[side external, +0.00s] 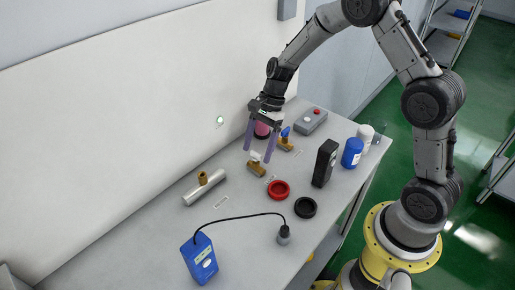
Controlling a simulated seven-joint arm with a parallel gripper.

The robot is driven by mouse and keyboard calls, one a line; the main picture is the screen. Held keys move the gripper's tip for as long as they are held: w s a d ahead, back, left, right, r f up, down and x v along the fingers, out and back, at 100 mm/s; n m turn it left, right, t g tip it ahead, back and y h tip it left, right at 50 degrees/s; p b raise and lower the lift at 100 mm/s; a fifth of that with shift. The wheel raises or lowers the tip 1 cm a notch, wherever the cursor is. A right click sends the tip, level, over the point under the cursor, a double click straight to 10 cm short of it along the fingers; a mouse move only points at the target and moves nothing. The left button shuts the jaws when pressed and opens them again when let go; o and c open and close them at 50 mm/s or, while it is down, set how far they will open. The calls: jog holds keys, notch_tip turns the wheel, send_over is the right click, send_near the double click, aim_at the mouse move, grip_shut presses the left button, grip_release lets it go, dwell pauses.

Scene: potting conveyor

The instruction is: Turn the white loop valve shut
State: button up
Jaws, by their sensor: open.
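The white loop valve (255,156) is a small white handle on a brass body (257,169) on the grey bench. My gripper (258,155) points down from above with its two long purple fingers apart. The fingertips look close to the white handle, one to each side of it in the picture. I cannot tell whether they touch it or how high they are. The handle is small, so its exact angle is hard to read.
A blue-handled brass valve (285,138) stands just right of my fingers, with a pink object (262,130) behind them. A red ring (279,190), a black ring (305,207) and an upright black device (325,162) are nearer. A metal pipe (204,188) lies left.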

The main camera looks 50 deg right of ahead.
jog(key=shift+a+f, duration=0.1)
jog(key=shift+f, duration=0.1)
grip_shut()
dwell(0.4)
